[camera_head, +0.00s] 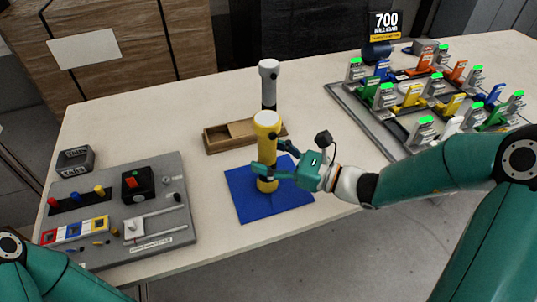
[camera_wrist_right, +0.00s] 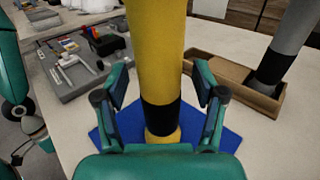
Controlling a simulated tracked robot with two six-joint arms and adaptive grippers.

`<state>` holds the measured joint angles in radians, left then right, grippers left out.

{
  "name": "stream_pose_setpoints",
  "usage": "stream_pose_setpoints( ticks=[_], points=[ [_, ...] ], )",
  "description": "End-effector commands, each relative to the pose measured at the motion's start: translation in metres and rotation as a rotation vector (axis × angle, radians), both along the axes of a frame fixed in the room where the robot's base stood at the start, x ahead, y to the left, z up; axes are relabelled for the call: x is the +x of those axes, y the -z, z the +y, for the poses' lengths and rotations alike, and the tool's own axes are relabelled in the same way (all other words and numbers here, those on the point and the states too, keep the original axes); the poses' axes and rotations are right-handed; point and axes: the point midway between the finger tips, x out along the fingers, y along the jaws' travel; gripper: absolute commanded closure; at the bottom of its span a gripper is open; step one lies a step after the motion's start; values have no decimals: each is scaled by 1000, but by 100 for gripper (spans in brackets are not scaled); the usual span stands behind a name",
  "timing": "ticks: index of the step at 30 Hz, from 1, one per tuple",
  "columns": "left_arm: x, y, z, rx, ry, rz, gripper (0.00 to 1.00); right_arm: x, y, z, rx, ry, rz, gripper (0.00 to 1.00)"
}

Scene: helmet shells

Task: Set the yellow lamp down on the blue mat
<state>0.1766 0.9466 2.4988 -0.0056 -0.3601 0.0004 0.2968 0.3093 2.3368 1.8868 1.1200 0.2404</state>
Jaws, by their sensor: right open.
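The yellow lamp (camera_head: 266,143) stands upright on the blue mat (camera_head: 245,201), a cylinder with a rounded head and a dark band low on its body. In the right wrist view, the lamp (camera_wrist_right: 156,45) fills the middle, and its yellow foot rests on the mat (camera_wrist_right: 228,138). My right gripper (camera_head: 272,160) is open, with one finger on each side of the lamp; the fingers (camera_wrist_right: 160,98) show gaps to the body in the wrist view. Part of my left arm's end shows at the left edge of the wrist view; its jaws cannot be made out.
A grey lamp (camera_head: 268,85) stands in a wooden tray (camera_head: 220,137) behind the mat. A grey board with small parts (camera_head: 105,222) lies left. A rack of coloured holders (camera_head: 365,120) stands right. Bare table lies between board and mat.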

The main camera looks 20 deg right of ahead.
Motion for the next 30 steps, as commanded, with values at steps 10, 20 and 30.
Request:
stream_pose_setpoints(
  ticks=[10,20,30],
  points=[
    [0,-1,0,0,0,0,60,-16,0,-20,0,5,1,30],
    [0,0,0,0,0,0,60,-61,1,-67,-1,6,1,30],
    [0,0,0,0,0,0,60,-81,1,-87,0,-1,0,30]
  ],
)
